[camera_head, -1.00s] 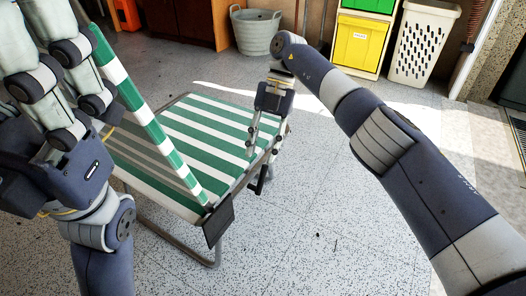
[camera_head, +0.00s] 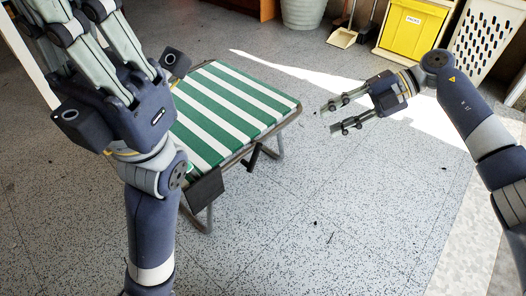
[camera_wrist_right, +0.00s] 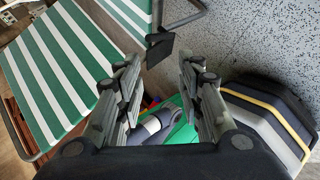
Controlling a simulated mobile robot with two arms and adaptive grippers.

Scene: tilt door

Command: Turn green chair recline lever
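The green chair's striped green and white seat (camera_head: 232,108) is in the middle of the head view. Its backrest cannot be made out behind my left arm. A dark lever-like part (camera_head: 253,158) sticks out below the seat's near right edge. A dark flat plate (camera_head: 206,190) hangs at the near corner; a similar plate (camera_wrist_right: 158,48) shows in the wrist view. My right gripper (camera_head: 335,117) is open and empty, right of the seat and apart from it. My left gripper (camera_head: 105,60) is large at upper left, its fingertips out of frame.
A yellow bin (camera_head: 412,30), a white perforated basket (camera_head: 490,42), a dustpan (camera_head: 343,38) and a grey tub (camera_head: 303,12) stand at the back.

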